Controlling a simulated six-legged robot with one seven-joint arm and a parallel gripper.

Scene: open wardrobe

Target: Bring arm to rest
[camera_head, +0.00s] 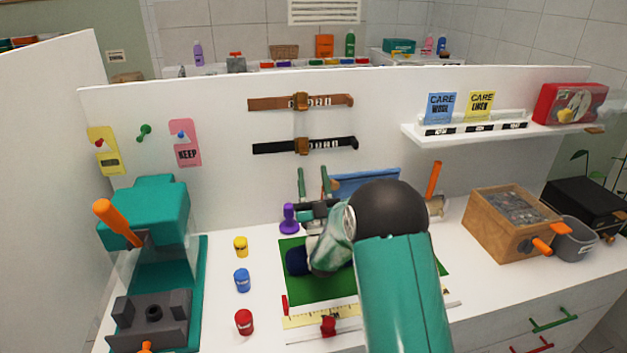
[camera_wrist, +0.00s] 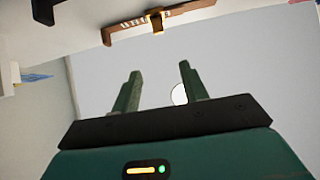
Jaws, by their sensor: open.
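My gripper (camera_head: 313,178) points up in front of the white back panel, above the far part of the green mat (camera_head: 290,250). In the wrist view its two dark green fingers (camera_wrist: 160,72) stand apart with nothing between them. My teal arm with its black joint hides part of the mat and whatever lies behind it. The brown belt (camera_head: 325,102) hangs on the panel above the gripper and also shows at the top of the wrist view (camera_wrist: 185,14). The black belt (camera_head: 325,145) hangs below the brown one, close behind the fingers in the head view.
A teal machine with an orange lever (camera_head: 160,215) stands at left. Yellow (camera_head: 240,247), blue (camera_head: 242,280) and red (camera_head: 244,322) containers stand beside the mat. A wooden box (camera_head: 500,222) and grey pot (camera_head: 575,240) stand at right, below a white shelf (camera_head: 480,132).

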